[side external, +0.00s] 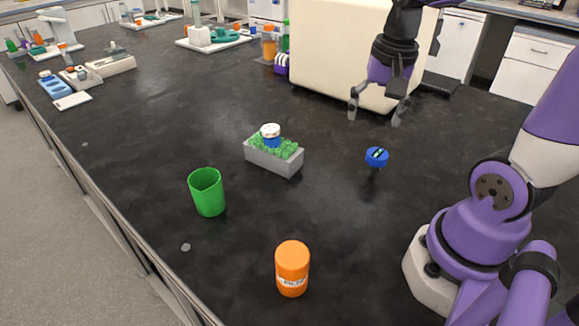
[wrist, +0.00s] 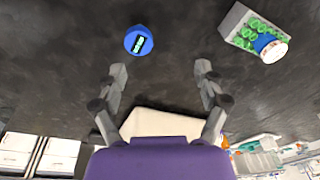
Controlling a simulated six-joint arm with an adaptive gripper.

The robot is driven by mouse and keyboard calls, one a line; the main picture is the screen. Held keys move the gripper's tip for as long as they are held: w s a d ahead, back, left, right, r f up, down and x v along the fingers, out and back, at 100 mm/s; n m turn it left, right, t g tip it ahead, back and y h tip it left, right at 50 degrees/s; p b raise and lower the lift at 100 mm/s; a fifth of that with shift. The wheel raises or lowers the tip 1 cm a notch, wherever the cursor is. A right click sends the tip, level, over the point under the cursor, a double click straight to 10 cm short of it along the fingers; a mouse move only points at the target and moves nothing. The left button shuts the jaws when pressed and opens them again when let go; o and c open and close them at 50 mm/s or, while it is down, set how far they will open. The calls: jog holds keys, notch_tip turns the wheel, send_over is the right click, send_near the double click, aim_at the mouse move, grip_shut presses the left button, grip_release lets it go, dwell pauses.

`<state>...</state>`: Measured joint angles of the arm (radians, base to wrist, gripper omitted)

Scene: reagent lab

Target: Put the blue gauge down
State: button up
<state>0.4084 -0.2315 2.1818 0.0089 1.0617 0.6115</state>
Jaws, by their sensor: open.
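The blue gauge (side external: 377,156) has a round blue head with a small dark display and a dark stem below it. It stands on the black bench to the right of the grey box, apart from everything else. In the wrist view the gauge (wrist: 138,41) lies beyond my fingertips, a little left of centre. My gripper (side external: 375,116) is open and empty, above the bench and behind the gauge in the side view. Both fingers of my gripper (wrist: 160,68) show spread apart in the wrist view, with nothing between them.
A grey box (side external: 272,160) with green contents holds a white-capped blue container (side external: 270,133). A green cup (side external: 207,192) and an orange jar (side external: 292,268) stand nearer the front. A large cream block (side external: 325,50) stands behind my gripper. Bench around the gauge is clear.

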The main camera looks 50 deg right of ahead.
jog(key=s+a+r+n+t, duration=0.1)
jog(key=a+n+t, duration=0.3)
jog(key=a+n, duration=0.5)
jog(key=r+n, duration=0.1)
jog(key=n, duration=0.1)
jog(key=shift+s+a+r+n+y, duration=0.2)
jog(key=shift+a+r+n+y, duration=0.1)
jog(key=shift+n, duration=0.1)
dwell(0.3)
